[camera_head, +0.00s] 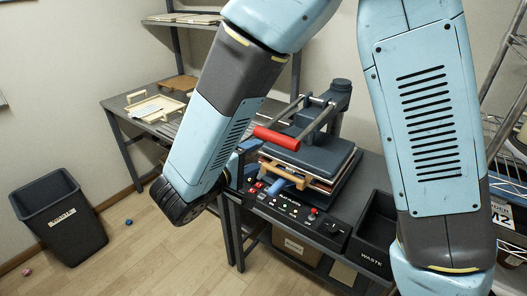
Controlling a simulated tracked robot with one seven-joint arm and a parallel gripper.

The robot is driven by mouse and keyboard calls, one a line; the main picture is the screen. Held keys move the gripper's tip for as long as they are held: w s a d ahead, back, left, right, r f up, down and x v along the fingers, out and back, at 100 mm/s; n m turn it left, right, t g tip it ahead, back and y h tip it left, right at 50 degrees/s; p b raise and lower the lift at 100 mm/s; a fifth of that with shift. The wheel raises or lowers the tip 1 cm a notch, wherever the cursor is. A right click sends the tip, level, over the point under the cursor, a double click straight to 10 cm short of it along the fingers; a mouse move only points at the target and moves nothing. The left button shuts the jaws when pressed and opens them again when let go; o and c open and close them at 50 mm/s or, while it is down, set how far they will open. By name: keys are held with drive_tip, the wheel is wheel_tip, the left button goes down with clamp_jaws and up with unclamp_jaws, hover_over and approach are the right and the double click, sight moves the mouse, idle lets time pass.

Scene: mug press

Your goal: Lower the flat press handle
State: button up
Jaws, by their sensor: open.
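The flat press (318,152) stands on the dark bench in the middle of the head view, with a dark padded upper plate. Its red handle grip (277,138) points left from grey lever arms, which slope up to the back of the press. My gripper (269,161) is at the press's front left, partly hidden by my forearm. Its blue fingers are apart, just below and in front of the red grip. I see nothing held between them. Whether a finger touches the grip cannot be told.
A control panel (295,212) with buttons runs along the bench front. A black waste tray (375,235) is at its right. A wooden-edged layer shows under the upper plate. A side desk (125,103) stands behind left, and a dark bin (58,215) on the floor.

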drive_tip(key=shift+v, duration=1.3)
